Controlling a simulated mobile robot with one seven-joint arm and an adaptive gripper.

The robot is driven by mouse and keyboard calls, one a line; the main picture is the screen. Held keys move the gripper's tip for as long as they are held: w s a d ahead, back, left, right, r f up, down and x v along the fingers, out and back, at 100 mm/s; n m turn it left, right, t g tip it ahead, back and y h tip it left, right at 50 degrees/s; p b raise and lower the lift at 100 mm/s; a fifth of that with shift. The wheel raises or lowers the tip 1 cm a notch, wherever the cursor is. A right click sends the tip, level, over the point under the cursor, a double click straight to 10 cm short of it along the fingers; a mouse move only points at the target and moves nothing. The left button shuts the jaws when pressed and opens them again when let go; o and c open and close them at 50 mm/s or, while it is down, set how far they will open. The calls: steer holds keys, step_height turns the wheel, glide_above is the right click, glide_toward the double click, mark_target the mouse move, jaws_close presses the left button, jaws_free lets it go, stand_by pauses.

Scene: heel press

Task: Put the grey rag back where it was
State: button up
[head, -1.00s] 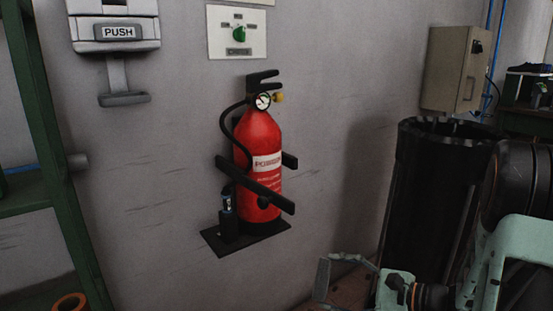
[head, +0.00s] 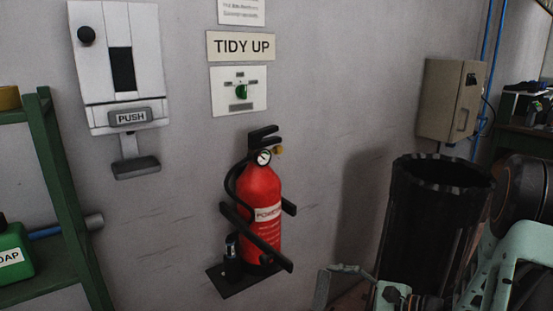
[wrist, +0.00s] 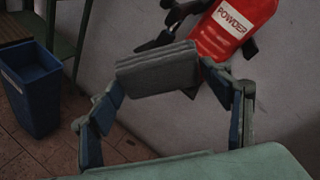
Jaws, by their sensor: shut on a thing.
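The grey rag (wrist: 158,68) is a folded, flat-looking bundle in the wrist view. My gripper (wrist: 160,80) is shut on it, with one finger at each end of the rag. The held rag shows in front of the wall, just left of and below the red fire extinguisher (wrist: 232,30). In the head view only part of my gripper shows at the bottom, right of the extinguisher (head: 262,205). I cannot make out the rag there. No clear former place of the rag can be told from these frames.
A green shelf (head: 65,190) with a green soap bottle (head: 12,250) stands at the left. A dispenser (head: 122,65) and a "TIDY UP" sign (head: 241,46) are on the wall. A black bin (head: 425,225) stands at the right. A blue bin (wrist: 35,90) stands on the floor.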

step_height(320, 180, up, 14)
steer(key=p, duration=1.5)
steer(key=shift+f, duration=0.2)
steer(key=shift+a, duration=0.1)
